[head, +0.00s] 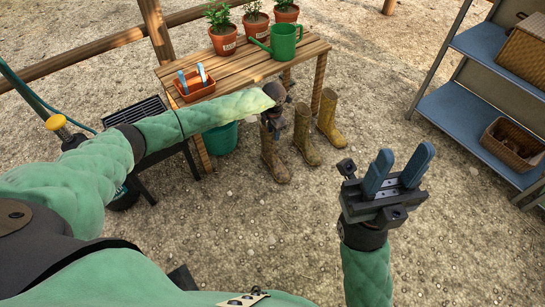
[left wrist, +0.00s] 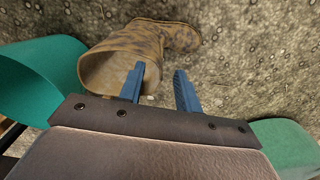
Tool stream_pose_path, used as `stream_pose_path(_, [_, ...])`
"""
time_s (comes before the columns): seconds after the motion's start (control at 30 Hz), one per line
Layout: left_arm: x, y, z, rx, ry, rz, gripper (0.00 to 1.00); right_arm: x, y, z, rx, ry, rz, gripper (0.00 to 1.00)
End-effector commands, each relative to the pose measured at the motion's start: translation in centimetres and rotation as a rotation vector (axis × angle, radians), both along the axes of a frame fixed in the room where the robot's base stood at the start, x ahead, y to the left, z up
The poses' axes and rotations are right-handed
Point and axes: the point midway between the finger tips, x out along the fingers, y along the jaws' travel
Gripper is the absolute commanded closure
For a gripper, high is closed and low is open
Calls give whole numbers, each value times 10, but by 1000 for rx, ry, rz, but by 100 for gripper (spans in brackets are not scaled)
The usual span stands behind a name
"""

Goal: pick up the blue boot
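No boot in view looks blue. A muddy brown boot (head: 275,163) stands on the gravel by the wooden table, leftmost in a row with an olive-yellow boot (head: 305,138) and a yellower boot (head: 329,118). My left gripper (head: 272,108) is at the top of the brown boot; its fingers are hard to see there. In the left wrist view, its blue fingers (left wrist: 160,80) are apart. One overlaps the opening of the brown boot (left wrist: 160,38); the other is outside the rim. Contact cannot be told. My right gripper (head: 405,155) is open and empty, above the gravel.
The wooden table (head: 225,78) holds potted plants (head: 223,38), a green watering can (head: 284,40) and an orange tool tray (head: 194,88). A green bucket (head: 220,138) stands left of the boots. A blue shelf unit (head: 465,120) is at right. Gravel in front is clear.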

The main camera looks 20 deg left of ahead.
Motion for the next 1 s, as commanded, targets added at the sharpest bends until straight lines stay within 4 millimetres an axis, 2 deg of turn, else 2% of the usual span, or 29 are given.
stream_pose_path(0.03, [-1,0,-11,0,1,0,66,0,1,-7,-6,3,-2,64])
stream_pose_path(0.13, [-1,0,-22,-1,1,0,66,1,2,-11,-14,5,-4,64])
stream_pose_path(0.4, [0,0,-24,-1,-1,-1,66,1,2,-12,-21,8,-6,64])
stream_pose_path(0.6, [0,0,-24,-1,0,0,100,1,2,-12,-20,8,-6,64])
stream_pose_path(1.0, [0,0,-24,-1,0,0,100,1,2,-10,-17,5,-6,64])
